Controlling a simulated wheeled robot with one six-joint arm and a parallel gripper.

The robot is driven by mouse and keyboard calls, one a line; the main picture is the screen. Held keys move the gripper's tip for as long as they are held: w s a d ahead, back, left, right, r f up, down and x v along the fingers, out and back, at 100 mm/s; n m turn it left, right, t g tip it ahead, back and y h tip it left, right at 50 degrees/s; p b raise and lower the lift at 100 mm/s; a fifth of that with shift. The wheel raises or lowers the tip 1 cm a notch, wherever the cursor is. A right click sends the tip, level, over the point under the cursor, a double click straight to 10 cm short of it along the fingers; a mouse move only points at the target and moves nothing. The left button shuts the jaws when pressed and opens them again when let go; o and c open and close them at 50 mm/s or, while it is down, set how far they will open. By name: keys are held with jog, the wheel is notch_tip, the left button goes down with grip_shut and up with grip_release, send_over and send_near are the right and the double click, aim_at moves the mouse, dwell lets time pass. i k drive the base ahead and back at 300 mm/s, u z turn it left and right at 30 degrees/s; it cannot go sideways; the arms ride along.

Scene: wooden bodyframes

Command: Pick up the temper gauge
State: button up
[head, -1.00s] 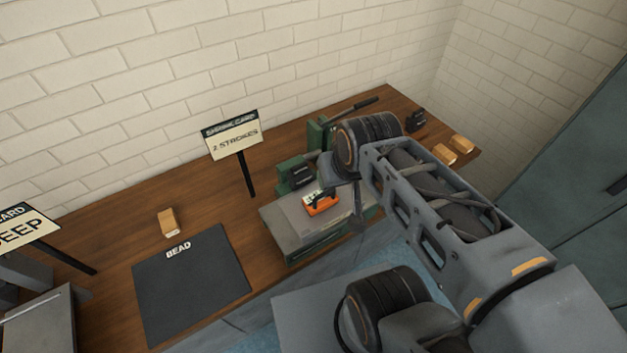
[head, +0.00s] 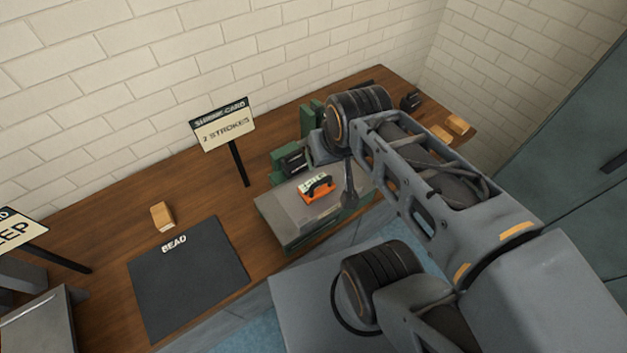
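An orange device with a black handle and a pale face, which I take to be the temper gauge (head: 319,192), lies on the grey top plate (head: 285,212) of a green machine on the wooden bench. My gripper (head: 349,196) seems to be the dark, narrow part hanging from my wrist, just right of the orange device. It looks apart from the device. It is small and seen edge-on, so its fingers cannot be told apart. My arm hides part of the machine and bench behind it.
A card sign reading "2 strokes" (head: 223,124) stands behind on a black post. A black mat marked "BEAD" (head: 190,285) lies at left, with a wooden block (head: 161,216) behind it. More wooden blocks (head: 458,125) and a black object (head: 410,101) sit at the far right.

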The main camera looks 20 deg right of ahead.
aim_at(316, 183)
jog(key=k, duration=0.5)
jog(key=z, duration=1.45)
jog(key=i, duration=0.5)
jog(key=u, duration=3.75)
